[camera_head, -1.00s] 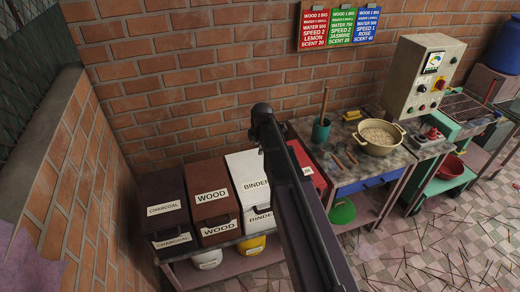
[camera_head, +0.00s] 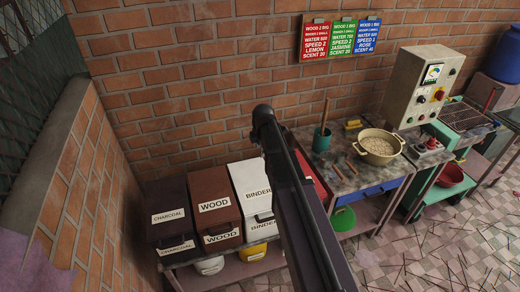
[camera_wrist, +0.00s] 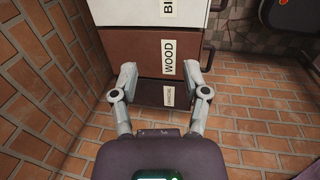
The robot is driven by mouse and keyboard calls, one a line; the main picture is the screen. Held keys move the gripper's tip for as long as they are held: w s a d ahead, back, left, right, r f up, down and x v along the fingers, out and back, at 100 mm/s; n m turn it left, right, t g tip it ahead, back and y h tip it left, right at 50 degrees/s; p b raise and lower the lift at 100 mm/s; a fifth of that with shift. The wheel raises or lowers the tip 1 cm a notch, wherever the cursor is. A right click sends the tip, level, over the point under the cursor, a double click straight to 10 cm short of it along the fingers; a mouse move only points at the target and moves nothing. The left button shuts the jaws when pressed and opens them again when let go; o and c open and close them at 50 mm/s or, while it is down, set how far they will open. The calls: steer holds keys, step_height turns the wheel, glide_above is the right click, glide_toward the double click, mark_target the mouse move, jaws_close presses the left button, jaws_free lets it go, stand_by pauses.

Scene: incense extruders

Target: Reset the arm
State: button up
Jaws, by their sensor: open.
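My gripper (camera_wrist: 163,85) shows in the wrist view with its two fingers spread apart and nothing between them. Behind the fingers, in the wrist view, are the brown wood bin (camera_wrist: 140,54), the dark charcoal bin (camera_wrist: 152,93) and part of the white binder bin (camera_wrist: 135,12). In the head view my dark arm rises from the bottom and stands in front of the bins' right end. The gripper itself cannot be made out in the head view.
Charcoal (camera_head: 165,195), wood (camera_head: 214,186) and binder (camera_head: 248,176) bins stand on a low shelf against the brick wall. To the right are a worktable with a beige bowl (camera_head: 378,156), a green cup (camera_head: 321,142) and a control box (camera_head: 421,85). Thin sticks litter the tiled floor.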

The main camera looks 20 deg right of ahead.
stand_by(0.3)
steer(key=s+a+f+m+b, duration=0.2)
steer(key=s+f+m+b, duration=0.2)
steer(key=s+m, duration=0.2)
steer(key=s+a+f+m+g+b, duration=0.1)
steer(key=s+f+m+b, duration=0.3)
steer(key=s, duration=0.5)
steer(key=s+a+f+m+g+b, duration=0.1)
steer(key=s+a+f+m+b, duration=0.2)
steer(key=s+m, duration=0.5)
steer(key=shift+a+f+b, duration=0.15)
steer(key=shift+f+b, duration=0.65)
steer(key=shift+f, duration=0.15)
steer(key=shift+w, duration=0.1)
steer(key=shift+c, duration=0.2)
